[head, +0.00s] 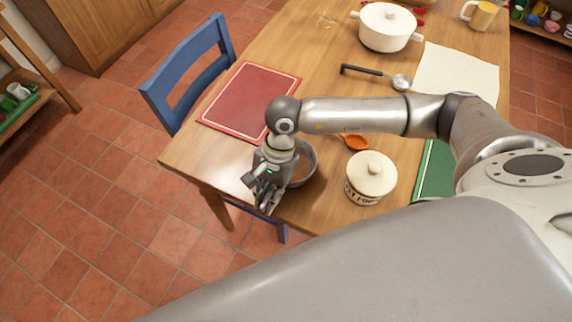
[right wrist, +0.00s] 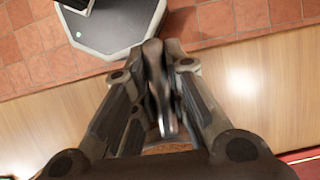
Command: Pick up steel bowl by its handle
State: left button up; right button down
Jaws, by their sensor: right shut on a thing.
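The steel bowl (head: 307,166) is at the near edge of the wooden table in the head view, partly hidden behind my right gripper. My right gripper (head: 264,196) is at the bowl's left side, by the table edge, pointing down. My left gripper is not in view.
A lidded ceramic jar (head: 370,180) stands right of the bowl, with an orange spoon (head: 355,142) behind it. A red board (head: 250,98) lies behind my forearm. A white pot (head: 386,28), ladle (head: 400,82) and blue chair (head: 190,75) are farther away.

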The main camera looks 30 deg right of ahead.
jog(key=shift+r, duration=0.2)
jog(key=shift+w+r+b, duration=0.1)
jog(key=shift+r+b, duration=0.35)
jog(key=shift+r, duration=0.4)
jog(key=s+d+r+p, duration=0.2)
jog(key=s+r+p, duration=0.1)
jog(key=s+r, duration=0.2)
jog(key=s+d+r+p, duration=0.3)
jog(key=s+r, duration=0.3)
jog(key=s, duration=0.1)
jog(key=shift+s+d, duration=0.3)
jog(key=shift+s, duration=0.05)
dwell(0.3)
